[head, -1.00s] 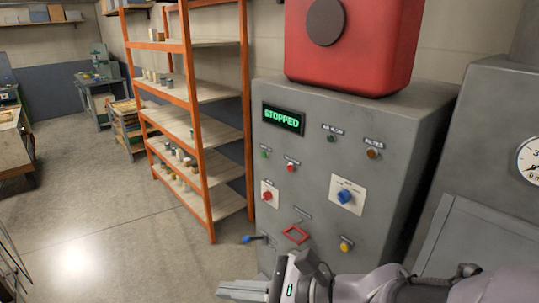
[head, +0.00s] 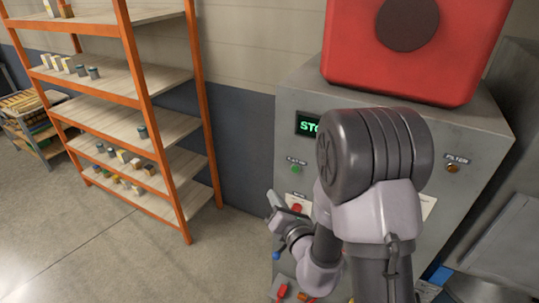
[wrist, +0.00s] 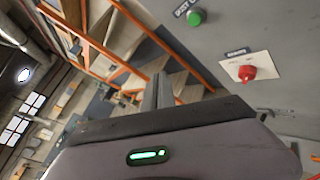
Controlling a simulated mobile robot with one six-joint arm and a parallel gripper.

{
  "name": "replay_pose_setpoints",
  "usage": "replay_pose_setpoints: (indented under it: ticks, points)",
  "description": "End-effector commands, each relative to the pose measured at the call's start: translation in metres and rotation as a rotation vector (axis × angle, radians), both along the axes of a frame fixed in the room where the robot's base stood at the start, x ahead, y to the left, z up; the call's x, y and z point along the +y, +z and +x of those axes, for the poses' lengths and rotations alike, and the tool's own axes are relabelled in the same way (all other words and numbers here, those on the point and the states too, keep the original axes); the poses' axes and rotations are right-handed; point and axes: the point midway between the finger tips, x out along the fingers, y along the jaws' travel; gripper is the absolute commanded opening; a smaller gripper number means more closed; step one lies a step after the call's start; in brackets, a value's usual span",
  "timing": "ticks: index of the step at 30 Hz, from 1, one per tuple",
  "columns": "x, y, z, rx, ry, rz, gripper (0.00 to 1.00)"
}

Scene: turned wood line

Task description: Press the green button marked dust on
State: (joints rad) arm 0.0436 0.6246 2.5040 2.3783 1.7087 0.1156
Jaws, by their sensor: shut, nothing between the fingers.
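The green button (head: 296,169) sits on the left of the grey control panel (head: 284,145), under a small label, in the head view. The wrist view shows it as a green knob (wrist: 195,18) at the top, with a partly cut-off label that starts "DUST". My gripper (head: 273,197) is shut and empty, below and left of the green button in the head view. Its fingers (wrist: 155,95) point away from the wrist camera, left of and apart from the button in the picture. My arm hides the panel's middle.
A red button (head: 297,208) on a white plate is just below the green one and also shows in the wrist view (wrist: 246,72). A partly hidden display (head: 308,125) is above. An orange shelf rack (head: 150,110) stands left. A big red box (head: 345,50) tops the cabinet.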

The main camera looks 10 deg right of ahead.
Motion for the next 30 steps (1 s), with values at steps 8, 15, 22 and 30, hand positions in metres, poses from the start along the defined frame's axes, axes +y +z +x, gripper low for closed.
replay_pose_setpoints:
  ticks: [8, 15, 22, 30]
  points:
    - [-0.010, -0.005, 0.000, 0.012, -0.041, 0.008, 0.00]
    - [-0.012, -0.004, 0.004, 0.010, -0.040, 0.009, 0.00]
    - [-0.031, -0.003, 0.029, 0.011, -0.041, 0.008, 0.00]
    - [-0.052, -0.003, 0.059, 0.011, -0.040, 0.008, 0.00]
